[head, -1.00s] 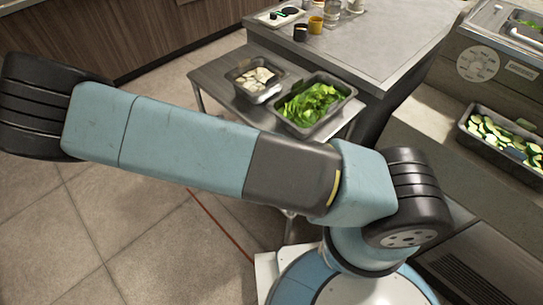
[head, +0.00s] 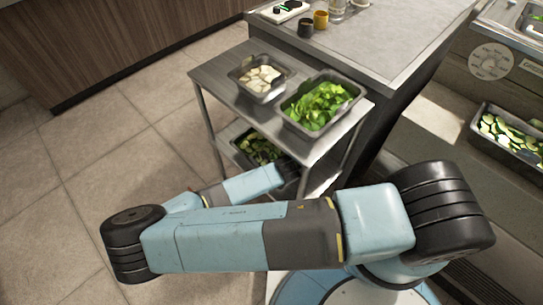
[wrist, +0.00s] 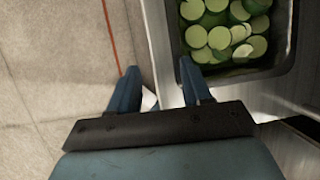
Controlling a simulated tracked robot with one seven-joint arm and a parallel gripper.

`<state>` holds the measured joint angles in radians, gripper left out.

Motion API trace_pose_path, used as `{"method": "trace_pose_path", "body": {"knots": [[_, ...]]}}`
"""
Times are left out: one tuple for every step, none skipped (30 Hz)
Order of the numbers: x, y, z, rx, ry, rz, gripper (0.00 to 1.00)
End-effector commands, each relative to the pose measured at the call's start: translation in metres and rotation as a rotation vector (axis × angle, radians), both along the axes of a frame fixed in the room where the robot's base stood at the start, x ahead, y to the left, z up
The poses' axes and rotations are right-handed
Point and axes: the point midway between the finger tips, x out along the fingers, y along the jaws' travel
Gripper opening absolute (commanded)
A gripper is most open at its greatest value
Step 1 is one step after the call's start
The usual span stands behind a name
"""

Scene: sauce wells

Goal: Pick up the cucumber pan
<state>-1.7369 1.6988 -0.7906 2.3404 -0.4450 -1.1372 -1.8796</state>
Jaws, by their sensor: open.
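A metal pan of round green cucumber slices (head: 258,147) sits on the lower shelf of the cart, partly hidden by the upper shelf and my arm. In the wrist view a pan of pale green slices (wrist: 228,30) fills the upper right. My gripper (wrist: 158,76) is open and empty at that pan's left side. Its left finger shows over the floor and its right finger overlaps the pan's near left corner. I cannot tell whether they touch. In the head view my arm's end reaches the cart's lower level and the fingers are not clear.
The cart's upper shelf (head: 217,75) holds a pan of white pieces (head: 262,76) and a pan of green leaves (head: 318,103). The right counter holds another pan of green-edged slices (head: 508,134). A grey worktop (head: 400,35) stands behind. Floor (head: 100,150) is clear at left.

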Motion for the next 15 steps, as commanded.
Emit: {"method": "trace_pose_path", "body": {"knots": [[0.006,0.005,0.0,0.002,-0.002,0.002,0.49],[0.01,0.008,0.0,0.003,-0.002,0.003,0.49],[0.015,0.011,0.0,0.002,-0.002,0.002,0.49],[0.02,0.015,0.0,0.002,-0.002,0.001,0.49],[0.024,0.018,0.0,0.003,-0.003,0.001,0.49],[0.03,0.023,0.0,0.002,-0.003,0.002,0.49],[0.034,0.026,0.0,0.003,-0.003,0.001,0.49],[0.038,0.029,0.0,0.002,-0.003,0.002,0.49],[0.043,0.033,0.0,0.002,-0.003,0.002,0.49],[0.046,0.036,0.0,0.003,-0.003,0.001,0.49],[0.049,0.038,0.0,0.003,-0.003,0.001,0.49],[0.053,0.041,0.0,0.001,-0.003,0.002,0.49],[0.055,0.042,0.0,0.001,-0.003,0.001,0.49],[0.057,0.044,0.0,0.001,-0.003,0.001,0.49],[0.059,0.046,0.0,0.002,-0.003,0.0,0.49]]}}
